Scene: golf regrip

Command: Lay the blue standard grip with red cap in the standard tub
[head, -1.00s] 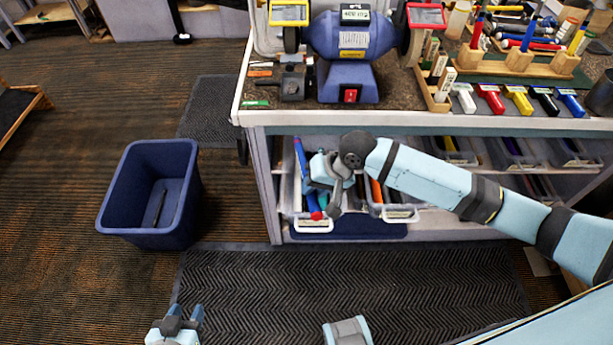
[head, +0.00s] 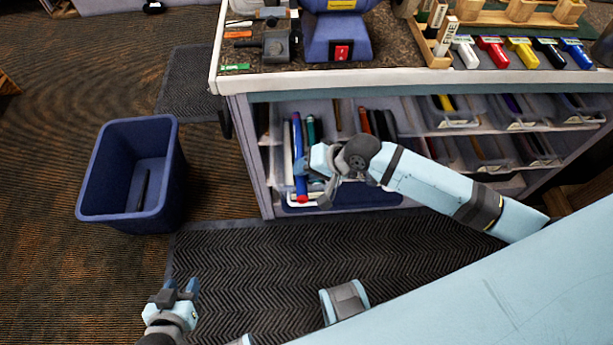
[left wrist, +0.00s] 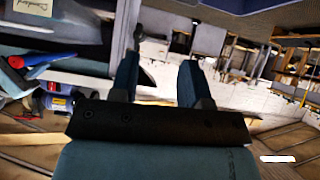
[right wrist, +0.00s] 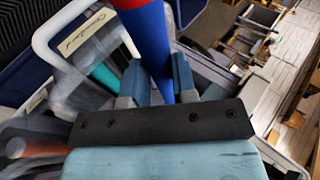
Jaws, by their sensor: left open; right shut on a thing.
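The blue grip with the red cap (head: 297,140) is held by my right gripper (head: 310,172), which is shut on it at the shelf under the bench. Its red cap points toward the front of the shelf. The grip also shows in the right wrist view (right wrist: 151,45), between the fingers. A clear tub with a white-rimmed, handwritten label (right wrist: 82,38) lies just beyond and below the grip; the label is too blurred to read there. I cannot tell whether the grip touches the tub. My left gripper (head: 180,286) is open and empty over the floor mat.
Several other tubs of grips line the shelves, partly behind my right arm. A blue bin (head: 133,205) stands on the floor at left. The black mat (head: 260,250) in front is clear.

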